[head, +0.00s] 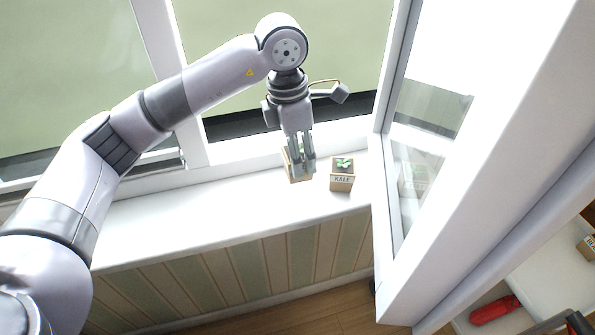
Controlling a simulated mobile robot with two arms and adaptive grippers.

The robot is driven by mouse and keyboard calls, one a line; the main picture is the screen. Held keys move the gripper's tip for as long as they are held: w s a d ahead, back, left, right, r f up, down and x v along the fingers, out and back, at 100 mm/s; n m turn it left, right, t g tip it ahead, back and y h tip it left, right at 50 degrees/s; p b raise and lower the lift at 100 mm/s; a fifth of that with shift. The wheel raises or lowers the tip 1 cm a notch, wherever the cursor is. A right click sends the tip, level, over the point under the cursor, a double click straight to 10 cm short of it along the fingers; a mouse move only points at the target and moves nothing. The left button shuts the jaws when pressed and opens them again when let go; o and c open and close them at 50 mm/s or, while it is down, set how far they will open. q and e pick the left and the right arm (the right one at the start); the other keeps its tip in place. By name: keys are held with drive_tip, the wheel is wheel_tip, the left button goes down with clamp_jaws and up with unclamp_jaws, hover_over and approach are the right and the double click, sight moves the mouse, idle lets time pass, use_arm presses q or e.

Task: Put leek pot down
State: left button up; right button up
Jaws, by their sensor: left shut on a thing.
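My left gripper (303,161) reaches down over the white windowsill (190,218), shut on a small wooden pot (289,168), which I take to be the leek pot. The fingers cover most of this pot and its label is hidden. The pot is at the windowsill, but I cannot tell whether its base touches the surface. A second wooden pot labelled KALE (342,182), with a green sprout, stands on the sill just right of the gripper. A dark tip at the bottom right may be part of my right arm, but its gripper does not show.
An open white window sash (480,150) stands close on the right of the pots. Beyond it, a white shelf holds a red object (495,309) and another labelled wooden pot (588,246). The sill left of the gripper is clear.

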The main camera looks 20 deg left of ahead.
use_arm(q)
drive_tip(key=shift+s+f, duration=0.1)
drive_tip(key=shift+f, duration=1.55)
wheel_tip(320, 180, down, 3)
drive_tip(key=shift+f+p, duration=0.1)
drive_tip(key=shift+p, duration=0.4)
use_arm(e)
drive_tip(key=shift+s+r, duration=0.55)
drive_tip(key=shift+d, duration=0.1)
use_arm(q)
drive_tip(key=shift+f, duration=0.2)
drive_tip(key=o, duration=1.2)
use_arm(e)
drive_tip(key=shift+w+f, duration=0.15)
drive_tip(key=shift+w, duration=0.15)
